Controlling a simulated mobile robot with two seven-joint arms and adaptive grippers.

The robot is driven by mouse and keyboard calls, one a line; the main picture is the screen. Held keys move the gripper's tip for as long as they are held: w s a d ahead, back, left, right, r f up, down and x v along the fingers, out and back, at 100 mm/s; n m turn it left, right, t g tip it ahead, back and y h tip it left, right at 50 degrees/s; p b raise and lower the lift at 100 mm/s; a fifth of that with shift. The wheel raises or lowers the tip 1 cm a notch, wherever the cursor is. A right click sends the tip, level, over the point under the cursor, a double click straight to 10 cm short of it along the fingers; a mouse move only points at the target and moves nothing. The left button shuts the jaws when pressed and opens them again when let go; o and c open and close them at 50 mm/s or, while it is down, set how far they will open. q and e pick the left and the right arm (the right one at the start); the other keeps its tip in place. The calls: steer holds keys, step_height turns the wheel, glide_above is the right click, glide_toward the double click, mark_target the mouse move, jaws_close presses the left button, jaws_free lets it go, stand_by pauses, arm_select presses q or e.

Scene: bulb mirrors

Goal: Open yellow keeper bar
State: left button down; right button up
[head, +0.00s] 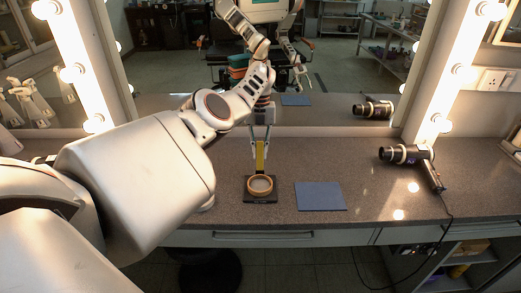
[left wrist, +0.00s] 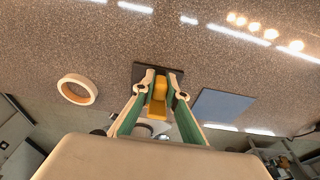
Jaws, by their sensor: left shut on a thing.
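The yellow keeper bar (head: 260,156) stands upright in the head view, behind a round tan ring (head: 260,185). A dark square base (head: 260,199) shows under the ring. My left gripper (head: 261,142) points down, with its fingers on the bar's upper part. In the left wrist view, the bar (left wrist: 158,97) sits between the fingers of my left gripper (left wrist: 161,88), with the dark base (left wrist: 142,72) behind. There a pale ring (left wrist: 77,89) shows left of the base; I cannot tell how it is supported. My right gripper is out of view.
A blue mat (head: 320,196) lies flat right of the base. A hair dryer (head: 405,155) rests farther right, its cord hanging over the counter edge. A mirror (head: 330,85) with lit bulbs stands behind and reflects my arm. The counter (head: 330,155) behind the mat is clear.

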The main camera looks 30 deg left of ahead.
arm_select(q)
steer(key=shift+f, duration=0.1)
steer(key=c, duration=2)
jaws_free()
steer(key=shift+r, duration=0.2)
step_height(320, 180, up, 10)
steer(key=shift+f, duration=0.15)
steer(key=shift+s+f, duration=0.1)
